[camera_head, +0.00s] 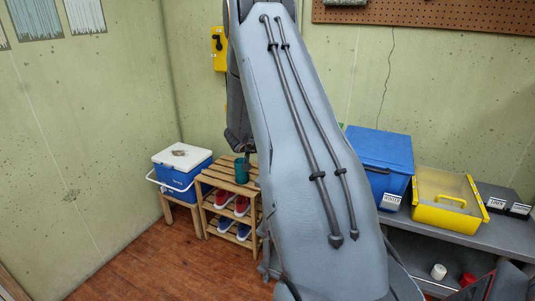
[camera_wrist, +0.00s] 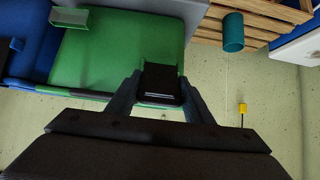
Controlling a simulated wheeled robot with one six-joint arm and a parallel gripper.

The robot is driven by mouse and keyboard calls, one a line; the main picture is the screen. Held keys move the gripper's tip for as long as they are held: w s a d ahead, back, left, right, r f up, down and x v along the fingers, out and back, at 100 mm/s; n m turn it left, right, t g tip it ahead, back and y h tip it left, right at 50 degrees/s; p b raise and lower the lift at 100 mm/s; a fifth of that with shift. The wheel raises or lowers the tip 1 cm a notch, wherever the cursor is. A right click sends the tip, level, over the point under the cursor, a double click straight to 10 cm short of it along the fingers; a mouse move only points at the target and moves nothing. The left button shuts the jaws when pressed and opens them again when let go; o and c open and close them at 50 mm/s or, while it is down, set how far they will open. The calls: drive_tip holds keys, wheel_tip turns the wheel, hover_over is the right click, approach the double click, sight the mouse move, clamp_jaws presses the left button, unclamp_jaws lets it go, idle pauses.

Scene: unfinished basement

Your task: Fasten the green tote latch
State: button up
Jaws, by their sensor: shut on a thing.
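The green tote (camera_wrist: 115,50) fills the upper middle of the wrist view, which looks upside down. A black latch (camera_wrist: 160,80) sits at its edge, between the two fingers of my gripper (camera_wrist: 159,92). The fingers are shut on the latch from both sides. Whether the latch is fastened cannot be told. In the head view my arm hides the gripper, the latch and nearly all of the green tote; only a thin green sliver shows beside the blue tote.
A blue tote (camera_head: 382,150) and a yellow bin (camera_head: 447,214) stand on the grey bench (camera_head: 480,236) at right. A wooden rack (camera_head: 207,178) holds shoes and a teal cup (camera_head: 241,170). A blue and white cooler (camera_head: 182,178) stands left. The floor at left is clear.

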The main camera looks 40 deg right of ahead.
drive_tip(key=shift+w+r, duration=0.15)
drive_tip(key=shift+r, duration=0.1)
idle(0.4)
drive_tip(key=o, duration=1.2)
drive_tip(key=shift+f, duration=0.1)
drive_tip(key=shift+a, duration=0.1)
drive_tip(key=shift+b+v, duration=0.7)
drive_tip(key=shift+v, duration=3.15)
